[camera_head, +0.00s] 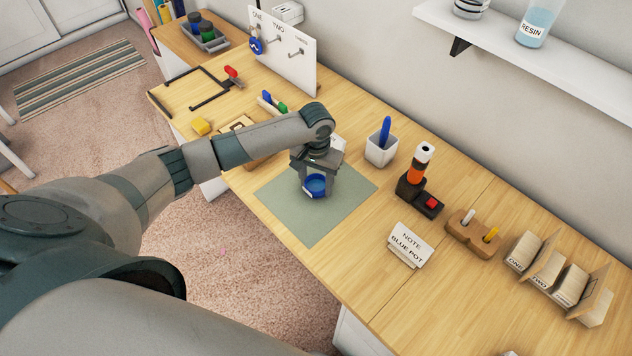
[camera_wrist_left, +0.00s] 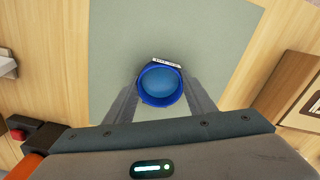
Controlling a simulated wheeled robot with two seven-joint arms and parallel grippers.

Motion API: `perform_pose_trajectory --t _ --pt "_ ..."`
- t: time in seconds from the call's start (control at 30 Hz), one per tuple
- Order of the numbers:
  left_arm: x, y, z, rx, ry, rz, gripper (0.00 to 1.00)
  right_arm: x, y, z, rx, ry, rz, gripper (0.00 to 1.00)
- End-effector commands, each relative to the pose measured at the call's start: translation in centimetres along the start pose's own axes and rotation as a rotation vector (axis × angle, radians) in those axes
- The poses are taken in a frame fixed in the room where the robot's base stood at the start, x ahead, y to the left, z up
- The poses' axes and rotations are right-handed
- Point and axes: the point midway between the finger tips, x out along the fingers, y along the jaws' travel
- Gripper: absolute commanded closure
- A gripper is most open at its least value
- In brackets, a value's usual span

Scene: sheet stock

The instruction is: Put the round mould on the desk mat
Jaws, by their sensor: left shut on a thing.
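The round mould (camera_head: 314,186) is a small blue round cup with a pale label on its side. It stands over the grey-green desk mat (camera_head: 325,224), between the fingers of my left gripper (camera_head: 315,190). The left wrist view shows the mould (camera_wrist_left: 161,84) from above, open side up, with a finger of the left gripper (camera_wrist_left: 160,92) on each side. The left gripper is shut on it. The mould appears upright; I cannot tell if its base touches the mat (camera_wrist_left: 180,32). My right gripper is not in view.
A white pen cup (camera_head: 381,150) and a black and orange device (camera_head: 416,180) stand behind and right of the mat. A note card (camera_head: 408,245) stands to its right. Wooden holders (camera_head: 473,233) lie farther right. The mat around the mould is clear.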

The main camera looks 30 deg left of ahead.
Motion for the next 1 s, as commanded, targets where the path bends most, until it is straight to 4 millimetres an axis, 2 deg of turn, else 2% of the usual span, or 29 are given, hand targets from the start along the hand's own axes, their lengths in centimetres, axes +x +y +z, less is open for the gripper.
perform_pose_trajectory --t 0.07,0.1,0.17,0.47,0.67,0.87,1.0 --pt "0.2 0.0 0.0 0.000 -0.001 0.000 0.73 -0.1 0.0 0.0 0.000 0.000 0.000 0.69" --pt "0.2 0.0 0.0 0.000 -0.001 0.000 0.43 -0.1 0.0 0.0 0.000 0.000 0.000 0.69" --pt "0.2 0.0 0.0 0.000 -0.001 0.000 0.31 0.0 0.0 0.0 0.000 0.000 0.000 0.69" --pt "0.2 0.0 0.0 0.000 0.000 0.000 0.31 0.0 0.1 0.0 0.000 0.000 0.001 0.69" --pt "-0.6 0.0 -0.1 -0.001 0.001 0.000 0.31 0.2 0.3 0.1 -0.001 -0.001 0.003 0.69" --pt "-3.0 0.0 0.0 0.002 0.002 0.001 0.31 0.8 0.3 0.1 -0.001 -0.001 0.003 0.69" --pt "-5.5 0.0 -0.1 0.000 0.002 0.001 0.31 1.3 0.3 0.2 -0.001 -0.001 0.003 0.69"
